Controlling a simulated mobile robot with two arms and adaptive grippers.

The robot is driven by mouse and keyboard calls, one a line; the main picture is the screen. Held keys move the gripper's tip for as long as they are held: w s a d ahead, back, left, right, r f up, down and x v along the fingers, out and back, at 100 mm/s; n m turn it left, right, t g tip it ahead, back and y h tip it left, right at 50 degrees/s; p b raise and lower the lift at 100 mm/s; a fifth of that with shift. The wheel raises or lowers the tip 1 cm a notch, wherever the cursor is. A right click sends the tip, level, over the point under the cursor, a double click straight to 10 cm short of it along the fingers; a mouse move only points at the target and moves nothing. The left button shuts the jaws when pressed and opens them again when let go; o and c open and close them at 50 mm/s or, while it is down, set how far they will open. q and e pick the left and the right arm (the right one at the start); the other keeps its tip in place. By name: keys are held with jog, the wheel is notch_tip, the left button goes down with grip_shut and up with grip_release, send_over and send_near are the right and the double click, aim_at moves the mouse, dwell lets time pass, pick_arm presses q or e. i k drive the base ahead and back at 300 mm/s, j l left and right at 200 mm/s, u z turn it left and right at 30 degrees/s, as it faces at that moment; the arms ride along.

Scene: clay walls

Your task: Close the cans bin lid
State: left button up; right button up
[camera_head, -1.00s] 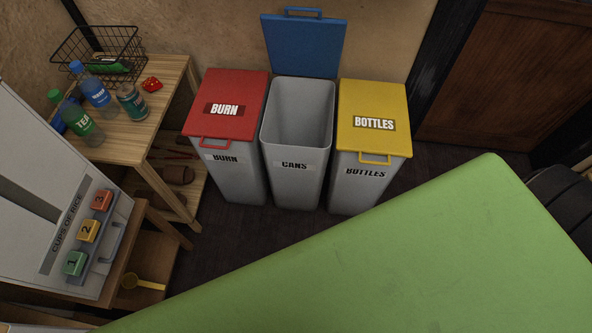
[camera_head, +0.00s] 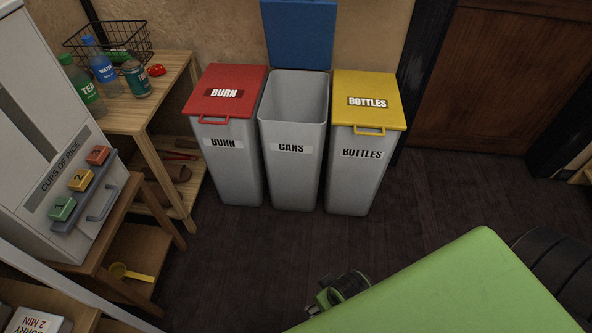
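The cans bin (camera_head: 292,148) is a grey bin labelled CANS, between two other bins against the wall. Its blue lid (camera_head: 299,35) stands raised at the back, leaning by the wall, so the bin's mouth is open and its inside shows grey. The top edge of the lid is cut off by the picture.
The burn bin (camera_head: 227,130) with a red lid and the bottles bin (camera_head: 362,131) with a yellow lid are shut. A wooden shelf (camera_head: 150,111) with bottles is at left, beside a rice dispenser (camera_head: 65,170). Dark floor (camera_head: 230,265) is clear before the bins.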

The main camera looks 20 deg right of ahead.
aim_at(298, 35)
jog(key=i+l, duration=0.2)
jog(key=l, duration=0.15)
jog(key=i+l, duration=0.15)
jog(key=l, duration=0.15)
jog(key=i+l, duration=0.2)
jog(key=l, duration=0.15)
jog(key=i+l, duration=0.2)
jog(key=l, duration=0.15)
jog(key=i+l+u, duration=0.1)
jog(key=l, duration=0.25)
jog(key=i, duration=0.05)
